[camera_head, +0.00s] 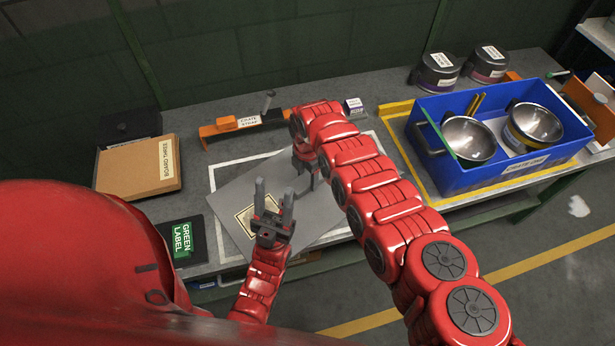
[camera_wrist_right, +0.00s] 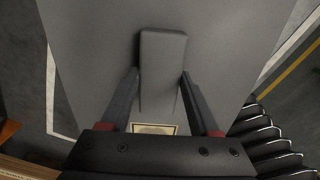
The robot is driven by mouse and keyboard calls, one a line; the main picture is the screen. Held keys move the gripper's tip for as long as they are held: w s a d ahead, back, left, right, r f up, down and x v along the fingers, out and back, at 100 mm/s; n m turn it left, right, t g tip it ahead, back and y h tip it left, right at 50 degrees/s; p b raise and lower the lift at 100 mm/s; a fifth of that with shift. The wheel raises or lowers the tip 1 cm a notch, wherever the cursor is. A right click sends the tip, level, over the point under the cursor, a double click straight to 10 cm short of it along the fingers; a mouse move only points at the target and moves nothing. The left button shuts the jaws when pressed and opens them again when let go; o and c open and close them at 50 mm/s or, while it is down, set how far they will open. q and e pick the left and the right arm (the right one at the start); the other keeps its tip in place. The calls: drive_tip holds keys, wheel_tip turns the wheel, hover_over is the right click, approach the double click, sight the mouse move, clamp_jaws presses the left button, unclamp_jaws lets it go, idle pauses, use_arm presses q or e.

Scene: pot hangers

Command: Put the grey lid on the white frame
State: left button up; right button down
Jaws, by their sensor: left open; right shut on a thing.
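The grey lid (camera_head: 312,212) is a flat sheet with a cream label near its front left. It lies over the white frame (camera_head: 236,161), a white outline on the grey table, and is turned at an angle to it. I cannot tell whether the lid touches the table. My right gripper (camera_head: 308,178) is shut on the lid's upright handle, which shows between its fingers in the right wrist view (camera_wrist_right: 162,75). My right arm hides part of the lid and frame. My left gripper (camera_head: 274,188) is open and empty, in front of the lid's left part.
A blue crate (camera_head: 500,182) with metal pots stands at the right inside a yellow outline. A brown box (camera_head: 130,172) and a dark green-label panel (camera_head: 182,240) are at the left. An orange rack (camera_head: 232,125) and two dark tins (camera_head: 437,72) stand at the back.

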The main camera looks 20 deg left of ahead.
drive_tip(key=shift+c, duration=0.6)
unclamp_jaws()
drive_tip(key=shift+f, duration=0.1)
